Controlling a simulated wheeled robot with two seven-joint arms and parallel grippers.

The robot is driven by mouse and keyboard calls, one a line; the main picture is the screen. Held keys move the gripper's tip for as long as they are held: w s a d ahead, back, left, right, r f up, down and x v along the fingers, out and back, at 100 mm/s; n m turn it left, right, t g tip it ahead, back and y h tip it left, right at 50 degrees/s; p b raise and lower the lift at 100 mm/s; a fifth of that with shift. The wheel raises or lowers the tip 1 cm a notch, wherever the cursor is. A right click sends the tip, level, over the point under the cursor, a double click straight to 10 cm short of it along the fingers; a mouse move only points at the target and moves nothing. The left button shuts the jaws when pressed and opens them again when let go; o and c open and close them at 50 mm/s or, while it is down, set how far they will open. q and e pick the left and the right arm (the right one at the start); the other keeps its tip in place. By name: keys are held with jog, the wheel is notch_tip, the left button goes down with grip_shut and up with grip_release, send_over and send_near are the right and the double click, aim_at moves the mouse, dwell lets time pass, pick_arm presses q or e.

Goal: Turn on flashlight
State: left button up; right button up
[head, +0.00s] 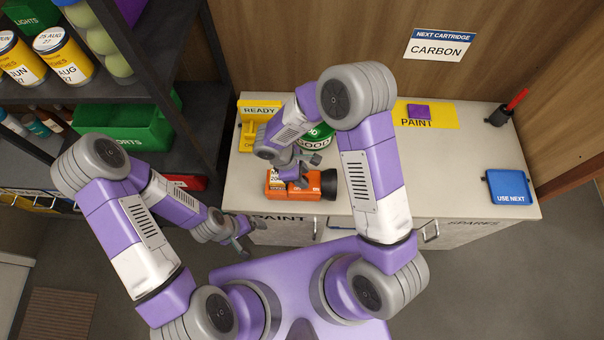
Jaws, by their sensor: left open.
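An orange flashlight (276,187) with a black head lies on its side on the white worktop (400,180), near the front edge. Its black head points right. My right gripper (306,170) is above the flashlight, with its fingers over the body. I cannot tell whether it touches the flashlight or whether its jaws are open or shut. It hides part of the flashlight's top. My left gripper (250,238) is open and empty, in front of the worktop's left front corner, apart from the flashlight.
A yellow "READY" holder (259,108) and a green "GOOD" item (318,133) stand behind the flashlight. A purple block (419,111) lies on a yellow paint mat (445,115). A blue "USE NEXT" item (509,187) is at right. Shelving with a green bin (120,127) stands left.

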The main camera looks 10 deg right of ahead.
aim_at(308, 181)
grip_shut()
jog(key=shift+d, duration=0.1)
jog(key=y, duration=0.1)
jog(key=d+y+b, duration=0.1)
jog(key=shift+s+d+r+t+y+b, duration=0.1)
jog(key=shift+s+t+y+b, duration=0.05)
jog(key=shift+t+y+b, duration=0.2)
jog(key=shift+s+d+r+t+y, duration=0.15)
jog(key=shift+d+t+y, duration=0.2)
jog(key=shift+y, duration=0.6)
jog(key=shift+s+d+y+p, duration=0.1)
jog(key=shift+d+y+p, duration=0.3)
jog(key=shift+y+p, duration=0.5)
jog(key=shift+d+f+t+y+p, duration=0.25)
jog(key=shift+t+y+p, duration=0.25)
jog(key=shift+y+p, duration=0.5)
jog(key=shift+s, duration=0.1)
